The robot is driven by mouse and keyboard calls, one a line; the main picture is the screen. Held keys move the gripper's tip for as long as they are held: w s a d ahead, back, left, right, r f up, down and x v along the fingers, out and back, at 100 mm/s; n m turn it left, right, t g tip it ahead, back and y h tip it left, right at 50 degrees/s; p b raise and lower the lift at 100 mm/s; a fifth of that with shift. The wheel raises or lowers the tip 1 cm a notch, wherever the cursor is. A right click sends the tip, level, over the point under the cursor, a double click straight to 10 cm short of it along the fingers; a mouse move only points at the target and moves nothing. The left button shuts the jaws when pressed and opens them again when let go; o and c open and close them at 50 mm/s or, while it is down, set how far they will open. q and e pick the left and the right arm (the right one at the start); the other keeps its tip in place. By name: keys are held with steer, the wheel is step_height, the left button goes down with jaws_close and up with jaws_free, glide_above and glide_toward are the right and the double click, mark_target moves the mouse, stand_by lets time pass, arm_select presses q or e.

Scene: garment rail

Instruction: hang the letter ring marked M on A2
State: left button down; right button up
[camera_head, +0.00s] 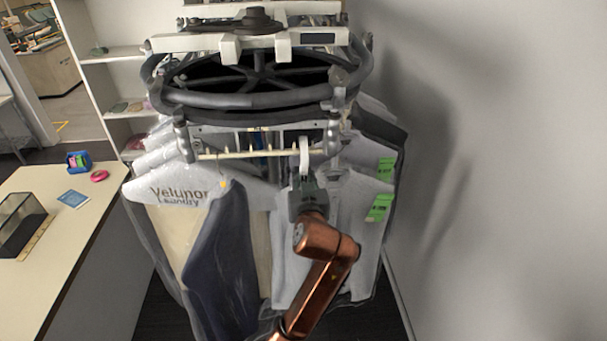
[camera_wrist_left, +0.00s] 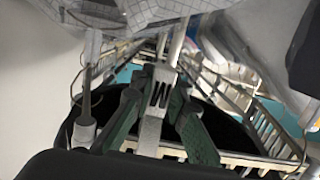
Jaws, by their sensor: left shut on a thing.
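The letter ring, a white piece (camera_head: 304,157), rises from my left gripper (camera_head: 307,190) in the head view. In the left wrist view its white tag (camera_wrist_left: 160,95) carries a dark M. My left gripper (camera_wrist_left: 158,125) is shut on it there, one finger on each side. In the head view the ring's top is at the pale front rail (camera_head: 250,153), towards its right part. I cannot tell whether it is around the rail or only in front of it. No A2 mark is readable. My right gripper is not in view.
Covered garments (camera_head: 180,195) hang below the round dark rack (camera_head: 260,95), close on both sides of my arm. Green tags (camera_head: 380,207) hang at the right. A table (camera_head: 95,215) with a blue tape holder (camera_head: 78,160) stands left. A plain wall is at right.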

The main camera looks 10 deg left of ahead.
arm_select(q)
steer(key=shift+f, duration=0.3)
steer(key=c, duration=1.8)
jaws_free()
steer(key=shift+r, duration=0.1)
steer(key=shift+r, duration=0.25)
step_height(320, 180, up, 2)
steer(key=shift+s+d+r+p, duration=0.1)
steer(key=shift+s+p, duration=0.05)
steer(key=shift+p, duration=0.75)
steer(key=s+d+f, duration=0.2)
steer(key=s+d, duration=0.1)
steer(key=s, duration=0.9)
steer(key=s+a+f+b, duration=0.1)
steer(key=a+f+b, duration=0.2)
steer(key=f+b, duration=0.3)
steer(key=s+a+f+b, duration=0.1)
steer(key=a+f+b, duration=0.2)
steer(key=f+b, duration=0.4)
steer(key=s+a+f+t+y+b, duration=0.1)
steer(key=a+f+b, duration=0.2)
steer(key=f, duration=1.2)
steer(key=b, duration=0.3)
steer(key=shift+s+a+n+b, duration=0.15)
steer(key=shift+s+n+b, duration=0.15)
steer(key=shift+s+b, duration=0.1)
